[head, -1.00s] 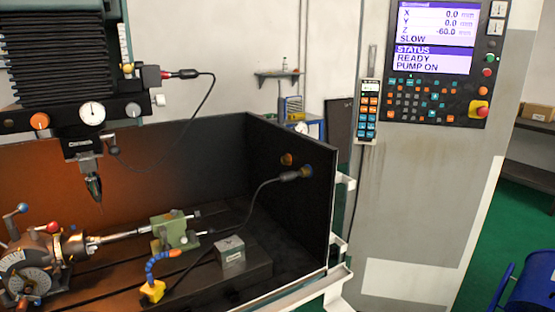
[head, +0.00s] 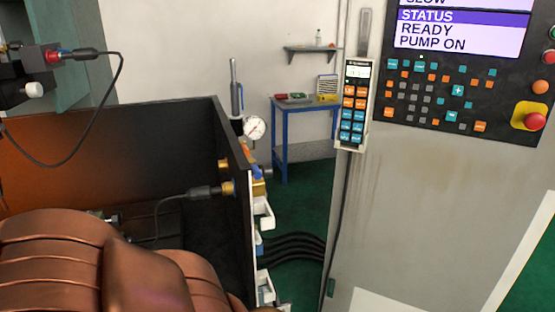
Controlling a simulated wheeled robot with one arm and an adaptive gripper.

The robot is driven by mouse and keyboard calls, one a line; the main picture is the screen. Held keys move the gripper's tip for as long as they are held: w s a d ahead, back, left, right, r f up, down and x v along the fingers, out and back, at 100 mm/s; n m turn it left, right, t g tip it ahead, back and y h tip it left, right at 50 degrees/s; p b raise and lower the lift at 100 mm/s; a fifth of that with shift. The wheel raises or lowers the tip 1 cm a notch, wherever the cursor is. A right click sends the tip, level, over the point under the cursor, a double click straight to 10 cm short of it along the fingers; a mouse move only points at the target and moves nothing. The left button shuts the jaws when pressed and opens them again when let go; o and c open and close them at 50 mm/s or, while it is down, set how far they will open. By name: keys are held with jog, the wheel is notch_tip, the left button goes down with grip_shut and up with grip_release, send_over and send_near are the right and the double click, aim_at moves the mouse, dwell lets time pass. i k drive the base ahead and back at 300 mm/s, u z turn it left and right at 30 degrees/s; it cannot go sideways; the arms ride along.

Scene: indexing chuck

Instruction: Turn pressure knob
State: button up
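A round white pressure gauge (head: 254,128) shows just outside the right wall of the machine enclosure. Below it, a brass-and-blue fitting (head: 258,182) sits against the outer side of that wall, partly hidden by the wall edge. I cannot tell which part there is the pressure knob. My gripper is not in view.
The dark enclosure wall (head: 232,160) stands left of the gauge. A cable plug (head: 205,192) sits on its inner face. A control panel (head: 460,95) with a keypad pendant (head: 353,108) is at right. A blue table (head: 279,134) stands behind. Green floor is open between.

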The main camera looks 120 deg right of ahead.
aim_at(266, 171)
jog(key=k, duration=1.2)
jog(key=z, duration=0.35)
jog(key=k, duration=0.7)
jog(key=z, duration=1.95)
jog(key=i, duration=0.15)
jog(key=z, duration=0.05)
